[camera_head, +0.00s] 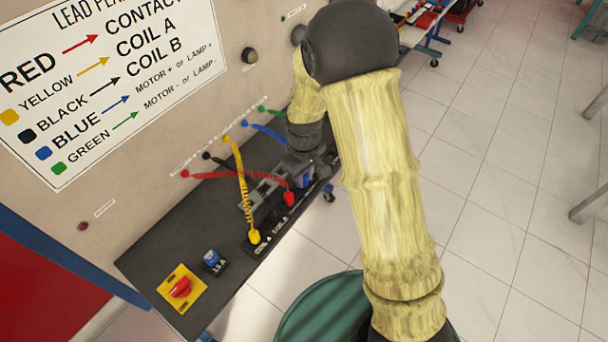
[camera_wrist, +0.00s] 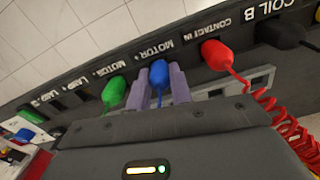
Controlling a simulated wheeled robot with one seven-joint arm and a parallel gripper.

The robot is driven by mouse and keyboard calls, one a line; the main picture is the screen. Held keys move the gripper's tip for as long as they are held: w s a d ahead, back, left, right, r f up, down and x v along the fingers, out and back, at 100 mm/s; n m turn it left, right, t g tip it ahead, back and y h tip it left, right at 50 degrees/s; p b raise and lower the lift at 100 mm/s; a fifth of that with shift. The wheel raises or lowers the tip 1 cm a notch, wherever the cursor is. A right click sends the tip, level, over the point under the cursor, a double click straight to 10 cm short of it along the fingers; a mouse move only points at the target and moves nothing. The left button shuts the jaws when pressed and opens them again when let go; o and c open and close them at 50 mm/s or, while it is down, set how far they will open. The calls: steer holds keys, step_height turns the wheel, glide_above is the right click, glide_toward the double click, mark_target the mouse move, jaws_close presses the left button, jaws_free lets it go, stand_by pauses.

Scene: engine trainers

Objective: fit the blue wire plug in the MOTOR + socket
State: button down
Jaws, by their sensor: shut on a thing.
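The blue wire plug (camera_wrist: 158,72) is between the two purple-grey fingers of my gripper (camera_wrist: 161,85) in the wrist view. The fingers are shut on it. It stands at the socket strip (camera_wrist: 130,42), just below the MOTOR + label (camera_wrist: 150,50). The socket opening is hidden by the plug, so I cannot tell how deep it sits. In the head view my gripper (camera_head: 302,166) is at the far end of the strip, with a bit of blue showing at the fingers. The blue wire (camera_head: 262,131) runs from the panel behind my arm.
A green plug (camera_wrist: 114,92) sits close left, at MOTOR -. A red plug (camera_wrist: 215,55) stands right, at CONTACT IN, with a coiled red wire (camera_wrist: 264,98). A black plug (camera_wrist: 280,33) is at COIL B.

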steer(key=c, duration=1.5)
jaws_free()
steer(key=shift+r+p, duration=2.25)
steer(key=shift+r, duration=0.5)
steer(key=shift+r+p, duration=0.65)
steer(key=shift+r, duration=0.1)
steer(key=shift+o, duration=0.2)
